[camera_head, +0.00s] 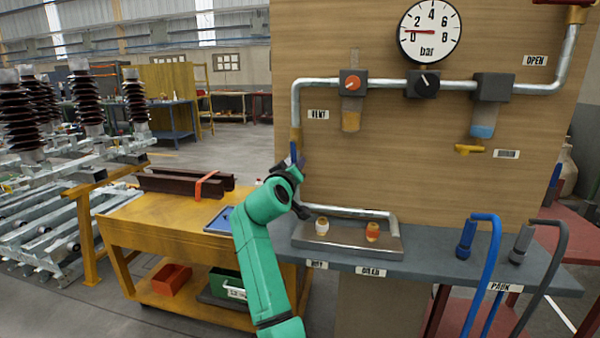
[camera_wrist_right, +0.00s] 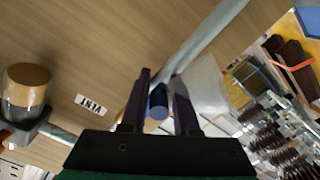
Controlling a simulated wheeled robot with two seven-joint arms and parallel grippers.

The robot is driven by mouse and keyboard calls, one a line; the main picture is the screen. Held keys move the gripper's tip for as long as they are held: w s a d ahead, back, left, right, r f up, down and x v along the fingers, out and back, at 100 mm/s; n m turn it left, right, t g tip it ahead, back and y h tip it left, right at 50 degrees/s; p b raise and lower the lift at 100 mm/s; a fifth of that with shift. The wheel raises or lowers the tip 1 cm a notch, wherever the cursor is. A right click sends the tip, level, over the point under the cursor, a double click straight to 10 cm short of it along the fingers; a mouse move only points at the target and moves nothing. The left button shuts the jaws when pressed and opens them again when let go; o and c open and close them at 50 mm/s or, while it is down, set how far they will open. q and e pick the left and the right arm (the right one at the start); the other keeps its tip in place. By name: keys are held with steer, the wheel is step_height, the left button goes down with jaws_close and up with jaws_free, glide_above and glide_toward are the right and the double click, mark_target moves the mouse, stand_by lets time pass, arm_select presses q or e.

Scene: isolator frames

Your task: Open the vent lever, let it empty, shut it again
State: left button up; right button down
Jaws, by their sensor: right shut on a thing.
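The vent lever (camera_head: 294,152) is a small blue handle on the pipe at the left edge of the wooden panel, below and left of the VENT label (camera_head: 318,114). My right gripper (camera_head: 296,166) is at it. In the right wrist view the two dark fingers (camera_wrist_right: 165,98) stand on either side of the blue lever (camera_wrist_right: 157,103) and are shut on it. The lever looks roughly upright in the head view; its valve body is partly hidden. The pressure gauge (camera_head: 430,48) has its red needle pointing left, between 0 and 2 bar. My left gripper is not in view.
An orange-knobbed regulator (camera_head: 352,85) and a blue-bottomed bowl unit (camera_head: 487,105) hang on the pipe. A metal block with two fittings (camera_head: 330,238) sits on the grey shelf (camera_head: 450,268) below. A yellow cart (camera_head: 150,225) stands to the left. Blue and grey hoses (camera_head: 489,255) are at right.

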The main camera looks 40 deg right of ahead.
steer(key=shift+w+a+r, duration=0.1)
steer(key=shift+a+r, duration=0.05)
steer(key=shift+r, duration=0.3)
steer(key=c, duration=0.8)
jaws_free()
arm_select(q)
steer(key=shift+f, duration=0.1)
arm_select(e)
steer(key=shift+o, duration=0.2)
steer(key=shift+w+f, duration=0.2)
steer(key=shift+f, duration=0.05)
steer(key=shift+s, duration=0.1)
steer(key=shift+s+a+f, duration=0.1)
steer(key=shift+s+a, duration=0.05)
steer(key=shift+a, duration=0.15)
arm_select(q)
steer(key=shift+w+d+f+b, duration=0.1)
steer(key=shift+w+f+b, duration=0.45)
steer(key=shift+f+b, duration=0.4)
arm_select(e)
steer(key=v, duration=1.3)
steer(key=shift+s+a, duration=0.15)
steer(key=shift+a, duration=0.25)
